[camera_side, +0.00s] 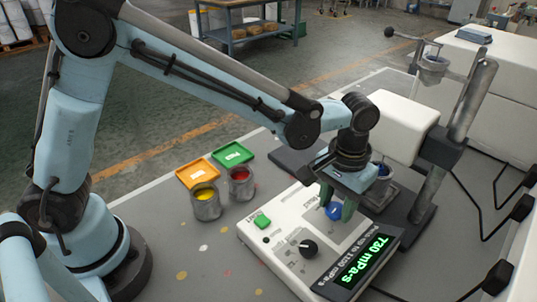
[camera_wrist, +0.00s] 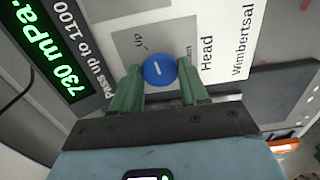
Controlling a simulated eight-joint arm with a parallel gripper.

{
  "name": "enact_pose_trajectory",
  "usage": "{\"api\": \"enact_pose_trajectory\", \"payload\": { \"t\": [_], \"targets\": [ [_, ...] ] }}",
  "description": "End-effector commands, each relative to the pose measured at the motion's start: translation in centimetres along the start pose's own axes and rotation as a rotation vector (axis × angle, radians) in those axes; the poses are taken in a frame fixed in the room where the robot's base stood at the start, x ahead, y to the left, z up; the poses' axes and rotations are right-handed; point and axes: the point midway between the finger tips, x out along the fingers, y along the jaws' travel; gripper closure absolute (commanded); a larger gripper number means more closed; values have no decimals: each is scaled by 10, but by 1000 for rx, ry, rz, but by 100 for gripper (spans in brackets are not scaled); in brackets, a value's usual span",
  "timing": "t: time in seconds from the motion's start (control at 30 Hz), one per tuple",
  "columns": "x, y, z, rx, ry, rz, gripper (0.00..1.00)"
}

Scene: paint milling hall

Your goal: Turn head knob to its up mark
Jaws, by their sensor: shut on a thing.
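The blue head knob (camera_wrist: 159,70) sits on a grey label plate (camera_wrist: 125,45) in the wrist view, with a short white line on its face. "Up" is printed to its upper left; a partly hidden word ending in "wn" is to its right. I cannot tell which mark the line points to. My gripper (camera_wrist: 159,78) has its two green fingers shut on the knob, one on each side. In the side view, my gripper (camera_side: 339,207) reaches down to the white control box (camera_side: 285,225), with the blue knob (camera_side: 333,212) between its fingers.
The box has a lit display (camera_side: 365,262) reading 730 mPa·s, a black knob (camera_side: 308,248) and a green button (camera_side: 262,220). A white instrument head (camera_side: 402,125) on a metal column (camera_side: 468,100) stands close behind my gripper. Yellow (camera_side: 206,202) and red (camera_side: 241,183) paint pots stand left.

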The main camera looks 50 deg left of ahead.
Motion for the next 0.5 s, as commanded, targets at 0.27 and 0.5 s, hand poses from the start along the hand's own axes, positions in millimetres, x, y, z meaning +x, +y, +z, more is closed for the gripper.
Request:
{"api": "enact_pose_trajectory", "payload": {
  "t": [0.27, 0.5],
  "targets": [
    [0, 0, 0, -221, 0, 0, 86],
    [0, 0, 0, -346, 0, 0, 86]
  ]
}}
